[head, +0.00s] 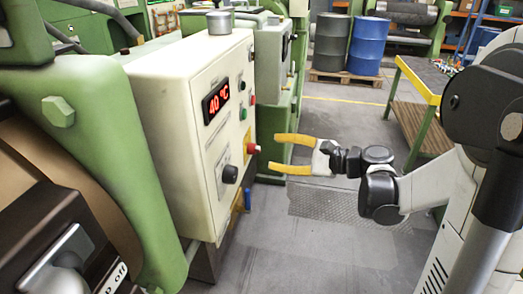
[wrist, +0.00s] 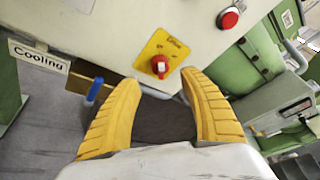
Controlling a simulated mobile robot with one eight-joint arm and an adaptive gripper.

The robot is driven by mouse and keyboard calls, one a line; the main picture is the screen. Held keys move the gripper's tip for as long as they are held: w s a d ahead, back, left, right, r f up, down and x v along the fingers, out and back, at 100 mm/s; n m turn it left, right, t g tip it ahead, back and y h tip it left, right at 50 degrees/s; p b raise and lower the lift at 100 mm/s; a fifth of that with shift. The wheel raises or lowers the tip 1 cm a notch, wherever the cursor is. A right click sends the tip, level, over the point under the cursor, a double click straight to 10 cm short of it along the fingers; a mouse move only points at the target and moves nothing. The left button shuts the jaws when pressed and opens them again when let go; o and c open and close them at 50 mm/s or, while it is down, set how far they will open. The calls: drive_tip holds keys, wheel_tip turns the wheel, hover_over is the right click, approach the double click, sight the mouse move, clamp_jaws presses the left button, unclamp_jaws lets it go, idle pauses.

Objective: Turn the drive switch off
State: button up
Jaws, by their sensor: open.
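The drive switch is a red knob (wrist: 159,66) on a yellow plate marked "Drive" (wrist: 166,47) in the wrist view. In the head view the red knob (head: 254,149) sticks out from the right face of the cream control box (head: 172,110). My gripper (head: 274,153) is open, with its two yellow fingers pointing at that face just right of the knob. In the wrist view my gripper (wrist: 160,83) has the knob between and slightly beyond its fingertips. The fingers appear apart from the knob, and nothing is held.
A red button (wrist: 229,18) sits near the switch in the wrist view. A black knob (head: 230,174) and a "40 °C" display (head: 215,101) are on the box. A blue handle (head: 247,198) is below. A workbench (head: 425,80) stands right; the floor between is clear.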

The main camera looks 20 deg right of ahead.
drive_tip(key=v, duration=0.4)
drive_tip(key=shift+s, duration=0.1)
idle(0.3)
